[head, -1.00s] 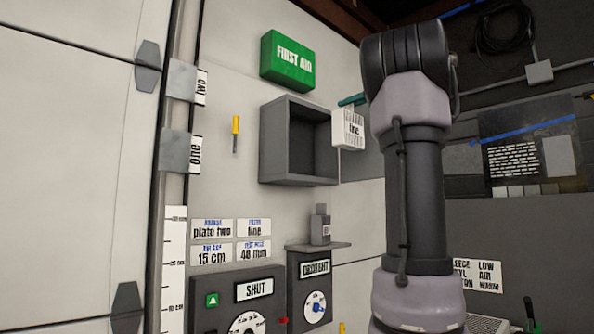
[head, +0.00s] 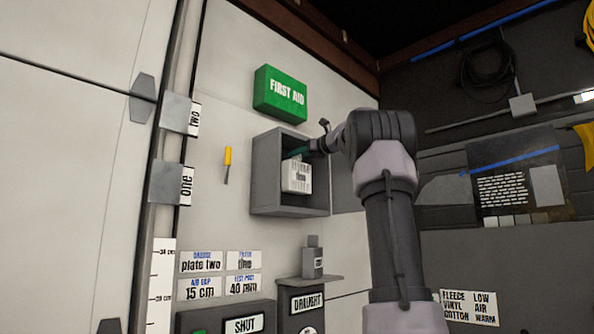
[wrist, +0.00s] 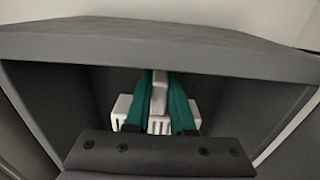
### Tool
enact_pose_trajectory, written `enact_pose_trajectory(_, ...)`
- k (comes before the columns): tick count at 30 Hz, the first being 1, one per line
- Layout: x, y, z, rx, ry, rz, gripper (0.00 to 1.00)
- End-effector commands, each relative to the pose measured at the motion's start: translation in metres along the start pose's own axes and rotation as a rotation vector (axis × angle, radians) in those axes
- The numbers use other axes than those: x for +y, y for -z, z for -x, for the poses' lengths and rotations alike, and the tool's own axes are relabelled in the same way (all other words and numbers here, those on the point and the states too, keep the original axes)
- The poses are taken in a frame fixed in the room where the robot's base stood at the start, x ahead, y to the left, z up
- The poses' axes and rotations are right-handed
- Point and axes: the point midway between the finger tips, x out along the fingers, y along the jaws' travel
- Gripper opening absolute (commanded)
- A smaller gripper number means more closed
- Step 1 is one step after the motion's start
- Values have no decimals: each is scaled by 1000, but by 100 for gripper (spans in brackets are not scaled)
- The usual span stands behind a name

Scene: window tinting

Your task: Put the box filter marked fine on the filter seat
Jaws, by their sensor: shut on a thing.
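The box filter (head: 297,178) is white, ribbed, and carries a label that reads like "fine". It is inside the mouth of the open grey wall box (head: 264,187), which appears to be the filter seat. My gripper (head: 301,152) reaches in from the right. In the wrist view, its teal fingers (wrist: 160,100) are shut on the upright white handle of the filter. The filter's white body shows on both sides of the fingers. The grey box's upper edge (wrist: 160,45) spans the wrist view. Whether the filter touches the box's floor or back, I cannot tell.
A green first aid box (head: 281,93) hangs above the grey box. A yellow-handled tool (head: 228,157) hangs to its left. Below are label cards (head: 220,273), a small grey bottle (head: 312,261) on a ledge, and a draught control box (head: 308,302).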

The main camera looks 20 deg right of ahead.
Motion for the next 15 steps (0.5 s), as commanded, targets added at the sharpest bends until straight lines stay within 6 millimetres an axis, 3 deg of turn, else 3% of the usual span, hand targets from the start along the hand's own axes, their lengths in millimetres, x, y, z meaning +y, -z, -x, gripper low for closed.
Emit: enact_pose_trajectory(15,1,53,-1,-1,0,1,0)
